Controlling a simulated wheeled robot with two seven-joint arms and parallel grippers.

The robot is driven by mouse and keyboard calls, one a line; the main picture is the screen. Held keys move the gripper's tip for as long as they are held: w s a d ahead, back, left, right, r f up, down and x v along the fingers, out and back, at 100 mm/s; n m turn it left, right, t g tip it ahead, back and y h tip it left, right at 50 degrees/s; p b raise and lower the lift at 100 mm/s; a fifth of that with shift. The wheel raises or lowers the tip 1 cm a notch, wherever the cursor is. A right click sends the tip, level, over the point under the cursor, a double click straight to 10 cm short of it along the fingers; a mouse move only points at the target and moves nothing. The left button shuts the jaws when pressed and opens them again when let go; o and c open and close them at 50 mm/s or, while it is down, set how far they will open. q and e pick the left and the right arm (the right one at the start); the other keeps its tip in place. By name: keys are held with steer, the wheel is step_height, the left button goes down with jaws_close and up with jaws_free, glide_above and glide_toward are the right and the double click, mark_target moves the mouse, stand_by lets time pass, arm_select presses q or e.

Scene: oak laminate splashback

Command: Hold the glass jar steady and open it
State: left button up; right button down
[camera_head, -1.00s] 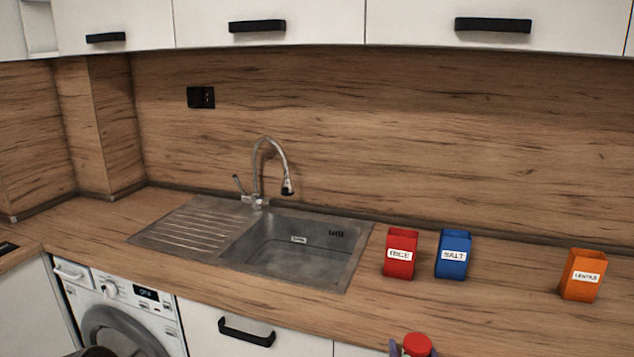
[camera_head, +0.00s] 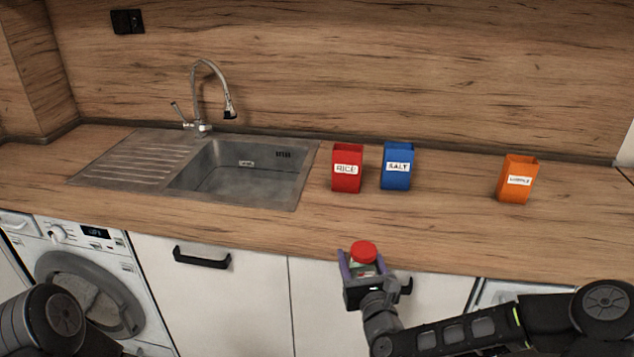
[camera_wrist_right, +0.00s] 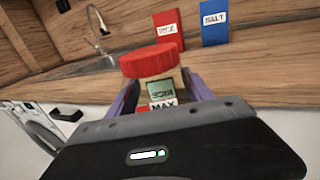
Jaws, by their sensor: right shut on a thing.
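The glass jar (camera_wrist_right: 159,88) has a red lid (camera_head: 363,251) and a label, partly hidden by my gripper. The lid sits on top of the jar. My right gripper (camera_head: 362,268) is shut on the jar's body, with its purple fingers on either side. It holds the jar roughly upright in front of the counter's front edge. In the right wrist view the red lid (camera_wrist_right: 149,60) shows above the fingers. My left gripper is out of view; only part of my left arm shows at the lower left of the head view.
A red RICE container (camera_head: 347,168), a blue SALT container (camera_head: 397,166) and an orange container (camera_head: 517,180) stand on the wooden counter (camera_head: 270,235). A sink (camera_head: 240,175) with a tap (camera_head: 205,90) is to their left. A washing machine (camera_head: 80,285) is below.

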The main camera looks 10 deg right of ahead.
steer(key=s+a+f+n+g+y, duration=0.2)
steer(key=s+a+f+n+y, duration=0.1)
steer(key=a, duration=0.4)
steer(key=s+a+f+n+g+y, duration=0.2)
steer(key=s+a+f+n+y, duration=0.1)
steer(key=s+a+n+y, duration=0.2)
steer(key=s+a+y, duration=0.2)
steer(key=a+y, duration=0.1)
steer(key=shift+s+a+f+y, duration=0.2)
steer(key=shift+s+f+y, duration=0.1)
steer(key=shift+f, duration=0.1)
